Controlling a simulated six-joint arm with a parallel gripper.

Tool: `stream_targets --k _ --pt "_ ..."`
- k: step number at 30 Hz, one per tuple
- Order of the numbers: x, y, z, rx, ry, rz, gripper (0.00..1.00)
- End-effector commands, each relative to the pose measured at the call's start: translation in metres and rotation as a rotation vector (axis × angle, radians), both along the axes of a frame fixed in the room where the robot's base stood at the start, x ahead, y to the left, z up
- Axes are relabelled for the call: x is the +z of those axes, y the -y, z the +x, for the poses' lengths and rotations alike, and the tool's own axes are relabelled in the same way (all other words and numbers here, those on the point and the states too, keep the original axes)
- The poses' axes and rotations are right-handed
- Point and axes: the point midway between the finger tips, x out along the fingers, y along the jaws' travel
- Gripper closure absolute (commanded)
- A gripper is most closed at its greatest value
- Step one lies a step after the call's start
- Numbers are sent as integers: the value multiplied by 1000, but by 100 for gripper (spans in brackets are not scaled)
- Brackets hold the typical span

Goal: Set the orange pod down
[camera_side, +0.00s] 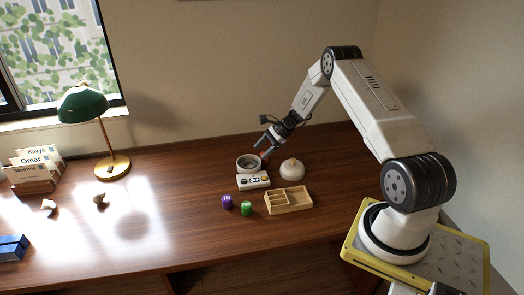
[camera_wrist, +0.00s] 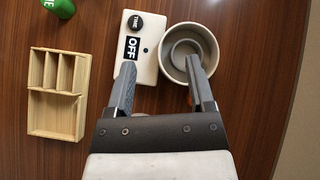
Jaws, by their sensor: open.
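My gripper (camera_side: 262,152) is open above the table, close to the round white pot (camera_side: 249,162). In the wrist view my gripper (camera_wrist: 160,72) has its fingers apart with nothing visible between the tips; the right finger overlaps the rim of the pot (camera_wrist: 166,61), which looks empty. A small orange patch shows at the right finger's edge, below the pot; it is mostly hidden and I cannot tell whether it is the orange pod. I cannot make out the orange pod in the side view. A green pod (camera_side: 246,208) and a purple pod (camera_side: 227,202) stand on the table.
A white timer box (camera_side: 254,181) labelled OFF stands beside the pot. A wooden compartment tray (camera_wrist: 56,131) is empty. A white domed lid (camera_side: 291,168) lies right of the pot. A green lamp (camera_side: 84,104) and card holder (camera_side: 31,178) stand far left.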

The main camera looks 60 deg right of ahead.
Motion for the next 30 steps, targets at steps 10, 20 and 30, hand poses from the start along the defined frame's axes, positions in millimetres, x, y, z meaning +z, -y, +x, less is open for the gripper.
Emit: stream_targets --k 10,20,30 --pt "-46 82 -19 -339 86 271 31" --pt "-61 114 -35 -467 145 383 31" --pt "-65 110 -29 -469 146 388 31"
